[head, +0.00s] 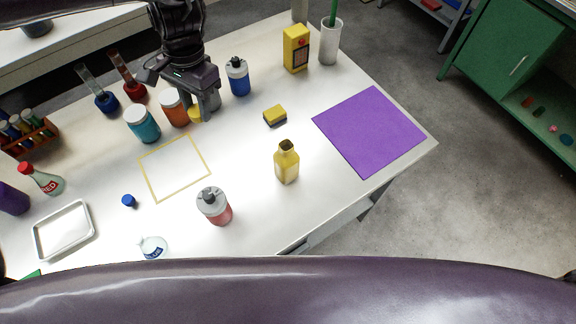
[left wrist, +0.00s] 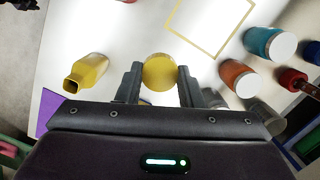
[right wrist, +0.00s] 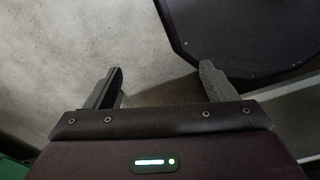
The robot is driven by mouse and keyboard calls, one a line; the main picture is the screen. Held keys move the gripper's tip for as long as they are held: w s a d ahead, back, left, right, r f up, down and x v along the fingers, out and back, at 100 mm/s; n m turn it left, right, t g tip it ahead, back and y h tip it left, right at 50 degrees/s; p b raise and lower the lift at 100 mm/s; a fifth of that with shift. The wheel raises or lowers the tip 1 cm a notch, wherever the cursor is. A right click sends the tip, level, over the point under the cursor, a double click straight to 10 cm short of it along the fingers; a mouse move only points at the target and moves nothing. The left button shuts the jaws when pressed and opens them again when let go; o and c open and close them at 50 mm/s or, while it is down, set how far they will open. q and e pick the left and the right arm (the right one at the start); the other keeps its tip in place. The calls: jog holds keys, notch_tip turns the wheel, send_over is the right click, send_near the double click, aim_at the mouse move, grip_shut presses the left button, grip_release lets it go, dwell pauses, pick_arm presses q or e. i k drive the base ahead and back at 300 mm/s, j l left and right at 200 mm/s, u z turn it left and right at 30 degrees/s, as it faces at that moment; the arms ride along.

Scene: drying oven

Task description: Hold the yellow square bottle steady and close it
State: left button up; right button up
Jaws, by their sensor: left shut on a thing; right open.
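The yellow square bottle (head: 287,165) stands upright and uncapped on the table, its dark open mouth showing. It also shows in the left wrist view (left wrist: 89,71), left of my fingers. My left gripper (head: 203,110) is shut on a round yellow cap (left wrist: 160,73), at the far side of the table beside an orange-brown jar. The cap shows only partly in the head view (head: 194,114). My right gripper (right wrist: 160,85) is open and empty over grey floor in the right wrist view; it is outside the head view.
A yellow sponge (head: 275,115) and a purple mat (head: 370,132) lie near the bottle. A red bottle with a grey cap (head: 214,205) stands to its left. A teal jar (head: 142,124) and a blue bottle (head: 238,77) stand near my left gripper. A yellow-outlined square (head: 147,180) is bare.

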aim_at(286, 161)
jog(key=k+l+u, duration=0.25)
jog(key=l, duration=0.25)
jog(key=k+l+u, duration=0.25)
jog(key=l, duration=0.2)
